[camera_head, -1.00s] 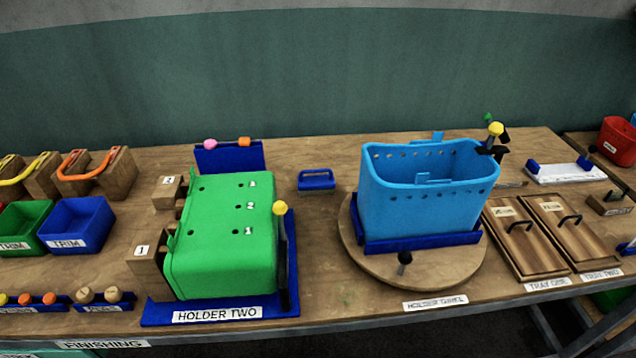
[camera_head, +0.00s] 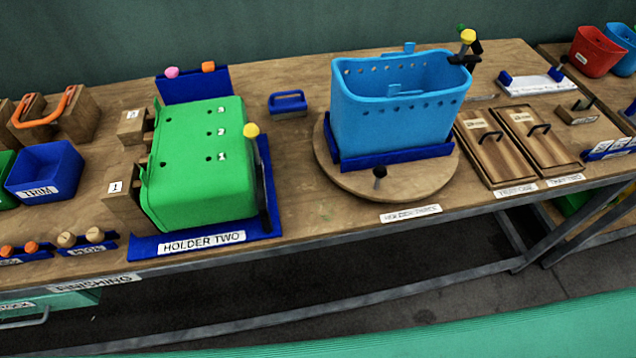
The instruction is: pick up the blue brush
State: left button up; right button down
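A small blue block with a raised handle (camera_head: 287,103), which looks like the blue brush, lies on the wooden table. It sits behind the gap between the green bin on holder two and the light blue basket. Its underside is hidden, so I cannot see bristles. It stands apart from its neighbours, with bare wood around it. Neither of my grippers is in view.
The green bin (camera_head: 205,170) lies left, beside a yellow-topped lever (camera_head: 251,130). The light blue basket (camera_head: 395,115) stands on a round wooden turntable (camera_head: 420,185) at right. Wooden trays (camera_head: 490,150) lie further right. Bare table separates the bin and turntable.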

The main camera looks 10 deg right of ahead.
aim_at(295, 106)
jog(key=j+z, duration=0.35)
jog(key=k+j+z, duration=0.2)
jog(key=z, duration=0.2)
jog(key=k+j+z, duration=0.15)
jog(key=j+z, duration=0.2)
jog(key=k+j+z, duration=0.2)
jog(key=z, duration=0.15)
jog(key=j, duration=0.1)
